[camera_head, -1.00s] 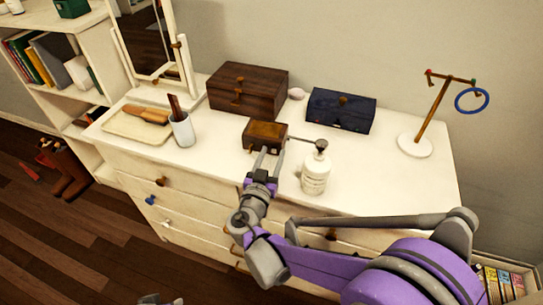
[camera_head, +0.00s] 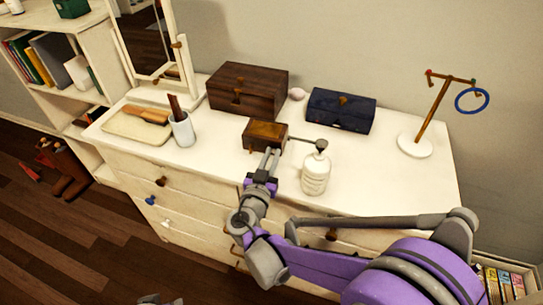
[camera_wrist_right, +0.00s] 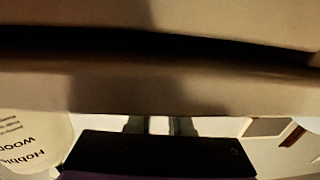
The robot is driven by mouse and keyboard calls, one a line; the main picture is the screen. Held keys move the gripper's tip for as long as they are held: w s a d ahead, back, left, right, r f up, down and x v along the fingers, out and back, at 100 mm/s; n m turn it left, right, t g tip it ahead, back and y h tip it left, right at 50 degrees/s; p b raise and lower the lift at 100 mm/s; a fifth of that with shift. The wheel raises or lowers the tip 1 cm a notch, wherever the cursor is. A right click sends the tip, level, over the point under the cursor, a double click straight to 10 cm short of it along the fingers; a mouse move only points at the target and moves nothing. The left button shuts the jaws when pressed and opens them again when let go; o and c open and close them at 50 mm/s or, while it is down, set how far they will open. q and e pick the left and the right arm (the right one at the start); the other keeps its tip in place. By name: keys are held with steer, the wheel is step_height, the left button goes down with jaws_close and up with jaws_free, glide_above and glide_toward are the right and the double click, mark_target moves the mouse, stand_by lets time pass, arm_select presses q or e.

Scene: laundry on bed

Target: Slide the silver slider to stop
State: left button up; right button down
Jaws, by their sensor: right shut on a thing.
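A small brown wooden box (camera_head: 265,134) with a crank rod on its right side stands on the white dresser (camera_head: 390,185). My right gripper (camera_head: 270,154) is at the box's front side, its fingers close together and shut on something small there. The silver slider itself cannot be made out; the fingers hide that spot. In the right wrist view the gripper's fingers (camera_wrist_right: 158,124) reach under a broad brown surface, and their tips are hidden. A small grey piece at the bottom edge of the head view, likely my left gripper (camera_head: 160,300), is mostly cut off.
Behind are a larger brown box (camera_head: 247,92) and a dark blue box (camera_head: 341,110). A cup (camera_head: 183,131) and tray (camera_head: 125,127) stand left; a ring stand (camera_head: 414,147) stands right.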

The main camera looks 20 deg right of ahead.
stand_by(0.7)
steer(key=shift+w+a, duration=0.45)
steer(key=shift+a, duration=0.4)
steer(key=c, duration=0.8)
jaws_free()
steer(key=v, duration=1)
steer(key=shift+s+a+p, duration=0.2)
steer(key=shift+s+p, duration=0.1)
steer(key=shift+s, duration=0.05)
steer(key=shift+f, duration=0.1)
